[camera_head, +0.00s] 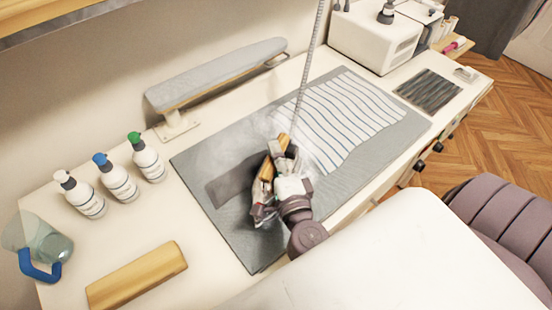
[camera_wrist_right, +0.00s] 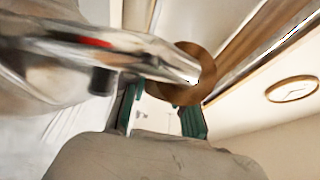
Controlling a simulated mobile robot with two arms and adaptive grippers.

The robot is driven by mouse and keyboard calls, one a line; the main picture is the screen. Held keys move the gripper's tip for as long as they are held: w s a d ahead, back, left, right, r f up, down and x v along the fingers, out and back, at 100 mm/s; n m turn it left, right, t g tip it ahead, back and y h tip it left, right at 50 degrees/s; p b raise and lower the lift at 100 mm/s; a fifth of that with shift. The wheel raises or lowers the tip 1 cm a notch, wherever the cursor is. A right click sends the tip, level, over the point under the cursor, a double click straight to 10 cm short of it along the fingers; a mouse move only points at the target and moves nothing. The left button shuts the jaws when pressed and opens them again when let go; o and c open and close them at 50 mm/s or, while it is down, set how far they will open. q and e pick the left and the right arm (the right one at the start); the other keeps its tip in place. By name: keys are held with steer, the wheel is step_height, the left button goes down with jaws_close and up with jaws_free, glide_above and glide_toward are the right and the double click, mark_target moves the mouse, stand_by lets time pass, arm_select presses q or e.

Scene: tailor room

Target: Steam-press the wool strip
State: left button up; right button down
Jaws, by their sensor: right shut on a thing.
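A dark grey wool strip (camera_head: 230,186) lies on the grey pressing mat (camera_head: 250,243), its right end hidden by the iron and gripper. My right gripper (camera_head: 276,168) is shut on the steam iron (camera_head: 268,169), which has a wooden handle and a hose rising from it. Pale steam spreads around the iron. In the right wrist view, the green-lined fingers (camera_wrist_right: 160,112) are around the handle's round wooden end (camera_wrist_right: 200,72), beside shiny metal. Contact between the soleplate and strip is hidden. My left gripper is not in view.
Striped cloth (camera_head: 340,108) covers the mat's right part. A sleeve board (camera_head: 215,72) stands behind. Several pump bottles (camera_head: 118,181), a clear jug (camera_head: 45,243) and a wooden block (camera_head: 137,276) stand at left. A white machine (camera_head: 375,42) stands at back right.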

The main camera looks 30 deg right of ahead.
steer(key=w+d+m+g+h+p, duration=0.1)
steer(key=w+h, duration=0.1)
steer(key=w+d+r+m+g+h+p, duration=0.1)
steer(key=w+m+h, duration=0.1)
steer(key=w+d+m+g+h+p, duration=0.1)
steer(key=w+m+h, duration=0.1)
steer(key=w, duration=0.1)
steer(key=shift+d+r+g+h, duration=0.1)
steer(key=shift+r+g+h, duration=0.2)
steer(key=shift+h, duration=0.1)
steer(key=shift+w+r+m+g+h+p, duration=0.2)
steer(key=shift+w+m+g+h+p, duration=0.2)
steer(key=shift+w+m+g+h, duration=0.25)
steer(key=shift+f+b, duration=1.3)
steer(key=shift+f, duration=0.45)
steer(key=shift+s, duration=0.2)
steer(key=shift+s+p, duration=0.45)
steer(key=shift+s, duration=0.25)
steer(key=shift+w, duration=0.15)
steer(key=shift+w+a, duration=0.2)
steer(key=shift+w, duration=1.25)
